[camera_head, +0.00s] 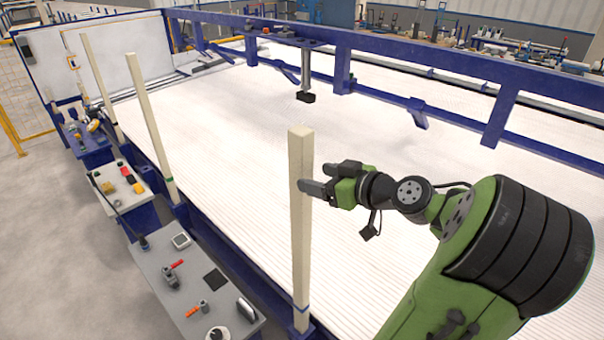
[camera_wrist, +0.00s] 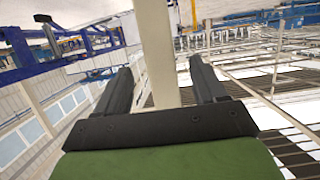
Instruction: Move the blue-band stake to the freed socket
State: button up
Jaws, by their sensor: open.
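The blue-band stake (camera_head: 300,230) is the nearest pale post and stands upright at the near side of the bed. Its blue band (camera_head: 301,309) shows low down. My gripper (camera_head: 322,180) is open at the stake's upper part, with one finger crossing in front of its right edge. In the wrist view the stake (camera_wrist: 157,45) rises between the two spread fingers of my gripper (camera_wrist: 161,72), with gaps on both sides. I cannot tell which socket is the freed one.
A green-band stake (camera_head: 150,115) and a farther stake (camera_head: 98,82) stand along the same side. Work tables (camera_head: 160,262) with tools line the outside left. A blue rail (camera_head: 390,65) runs behind the white ribbed bed (camera_head: 400,170). A dark device hangs (camera_head: 305,97) over the bed.

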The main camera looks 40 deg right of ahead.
aim_at(295, 126)
jog(key=x, duration=0.8)
jog(key=shift+w, duration=0.1)
grip_shut()
notch_tip(295, 126, up, 9)
jog(key=p, duration=0.7)
notch_tip(295, 126, up, 5)
jog(key=p, duration=0.3)
jog(key=shift+p, duration=0.35)
jog(key=shift+r, duration=3.5)
